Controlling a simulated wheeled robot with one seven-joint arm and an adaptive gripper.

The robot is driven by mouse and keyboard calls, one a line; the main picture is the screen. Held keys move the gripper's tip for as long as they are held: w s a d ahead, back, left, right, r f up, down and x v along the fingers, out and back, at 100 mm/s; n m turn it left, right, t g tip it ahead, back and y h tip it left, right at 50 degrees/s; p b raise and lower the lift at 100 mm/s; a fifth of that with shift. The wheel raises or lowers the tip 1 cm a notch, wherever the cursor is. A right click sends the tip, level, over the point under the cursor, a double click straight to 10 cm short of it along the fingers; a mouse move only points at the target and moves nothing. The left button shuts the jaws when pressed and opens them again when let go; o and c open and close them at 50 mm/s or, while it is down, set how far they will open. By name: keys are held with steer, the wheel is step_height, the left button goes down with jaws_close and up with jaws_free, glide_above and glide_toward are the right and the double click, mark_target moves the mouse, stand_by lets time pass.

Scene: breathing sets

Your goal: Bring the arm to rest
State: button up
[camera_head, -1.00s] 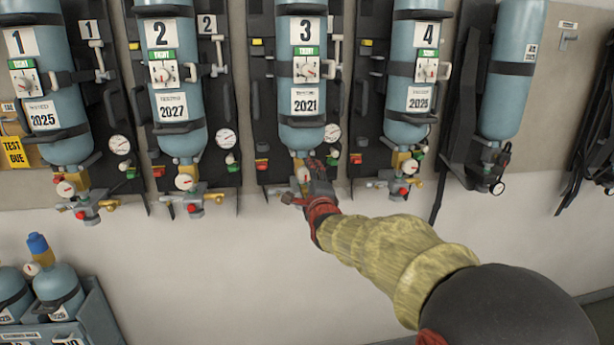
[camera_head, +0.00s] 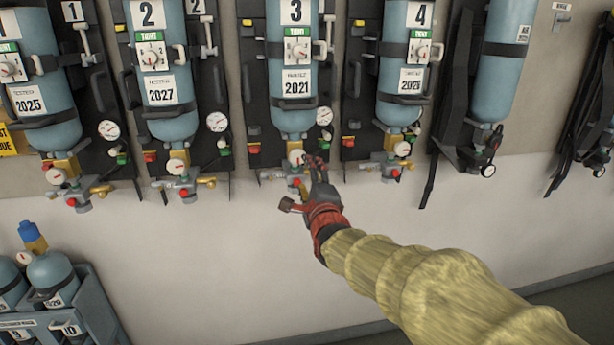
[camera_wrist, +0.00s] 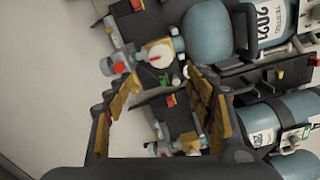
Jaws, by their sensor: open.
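My gripper (camera_head: 305,185) is at the end of my yellow-sleeved arm, just below and in front of the valve of breathing set 3 (camera_head: 291,95). In the wrist view my gripper (camera_wrist: 160,95) has its yellow-padded fingers spread apart, with no object held between them. The valve and gauge of a set (camera_wrist: 158,54) show beyond the fingers. Set 3 hangs upright on its black backplate, marked 2021. Whether a fingertip touches the valve cannot be told.
Set 2 (camera_head: 160,90) hangs to the left and set 4 (camera_head: 403,85) to the right, with another cylinder (camera_head: 497,65) beyond. A crate (camera_head: 97,300) of blue cylinders stands at lower left. The pale wall (camera_head: 210,260) below the sets is bare.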

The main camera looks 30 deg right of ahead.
stand_by(0.3)
steer(key=s+a+f+n+g+y, duration=0.1)
steer(key=s+a+f+n+g, duration=0.1)
steer(key=s+f+n+g, duration=0.4)
steer(key=s+a+f+n+g+y, duration=0.1)
steer(key=s+a+f+n+y, duration=0.2)
steer(key=f+n, duration=0.6)
steer(key=s+a+f+n+g, duration=0.1)
steer(key=s+a+n, duration=0.3)
steer(key=s, duration=0.8)
steer(key=s+a+n+g, duration=0.3)
steer(key=s+a+n, duration=0.2)
steer(key=s, duration=0.8)
steer(key=shift+s+f+g+y, duration=0.3)
steer(key=shift+f+g, duration=0.05)
steer(key=shift+g, duration=0.05)
